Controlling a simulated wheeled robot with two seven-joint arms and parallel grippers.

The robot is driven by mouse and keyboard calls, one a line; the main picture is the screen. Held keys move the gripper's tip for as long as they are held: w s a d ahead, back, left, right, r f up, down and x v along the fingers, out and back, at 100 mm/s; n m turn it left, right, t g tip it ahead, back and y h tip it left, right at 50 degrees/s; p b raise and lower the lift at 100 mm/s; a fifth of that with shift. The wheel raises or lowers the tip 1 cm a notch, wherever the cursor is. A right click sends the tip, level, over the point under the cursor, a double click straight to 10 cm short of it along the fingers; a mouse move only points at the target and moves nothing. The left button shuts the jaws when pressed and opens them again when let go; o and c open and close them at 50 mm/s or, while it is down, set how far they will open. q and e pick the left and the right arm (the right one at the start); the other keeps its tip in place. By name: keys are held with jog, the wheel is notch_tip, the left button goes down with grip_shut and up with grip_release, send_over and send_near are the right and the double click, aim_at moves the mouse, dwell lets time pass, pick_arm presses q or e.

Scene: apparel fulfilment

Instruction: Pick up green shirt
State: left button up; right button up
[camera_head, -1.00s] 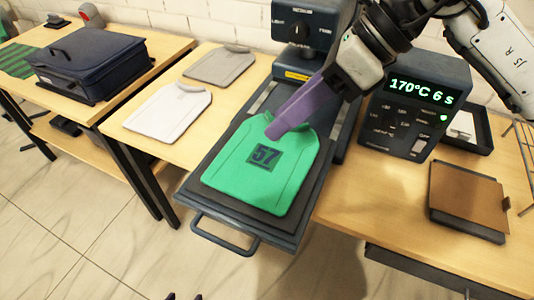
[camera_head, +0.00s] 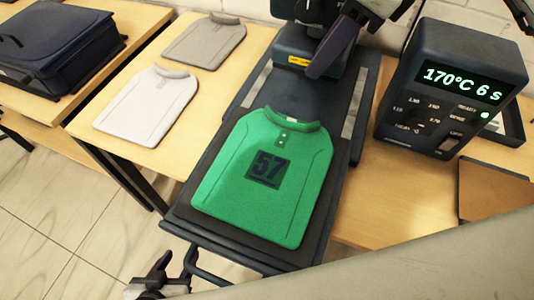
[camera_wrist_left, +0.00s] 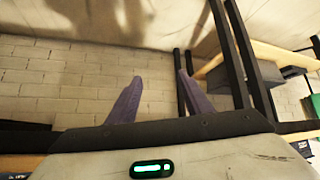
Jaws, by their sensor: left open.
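The green shirt (camera_head: 263,207) lies flat on the heat press's lower platen (camera_head: 188,213), with a dark 57 print facing up. My right gripper (camera_head: 318,68) is above the far end of the press, beyond the shirt's collar and apart from it. Only a purple finger shows clearly, so its opening cannot be told. My left gripper (camera_head: 152,282) is at the bottom edge of the head view, near the press's front handle and clear of the shirt. In the left wrist view its purple fingers (camera_wrist_left: 160,76) are spread, with nothing between them.
A white shirt (camera_head: 148,106) and a grey shirt (camera_head: 204,41) lie on the table left of the press. A dark blue case (camera_head: 55,52) is at the far left. The control box (camera_head: 448,92) reading 170°C 6 s stands to the right.

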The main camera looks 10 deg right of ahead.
notch_tip(320, 180, down, 3)
jog(key=s+b, duration=0.2)
jog(key=b, duration=0.5)
send_near(289, 121)
jog(key=shift+s+a+f+p, duration=0.1)
jog(key=shift+f+p, duration=0.1)
jog(key=shift+f, duration=0.35)
jog(key=shift+a+f+p, duration=0.15)
jog(key=shift+f, duration=0.45)
jog(key=x, duration=0.4)
jog(key=shift+w+a+f+p, duration=0.2)
jog(key=shift+w+f+p, duration=0.1)
jog(key=shift+w, duration=0.05)
jog(key=shift+w+a+f, duration=0.15)
jog(key=shift+f, duration=0.35)
grip_shut()
pick_arm(q)
jog(key=f, duration=0.2)
jog(key=s+f, duration=0.1)
jog(key=d+f, duration=0.1)
jog(key=f, duration=0.1)
jog(key=shift+s+f, duration=0.15)
jog(key=shift+f, duration=0.2)
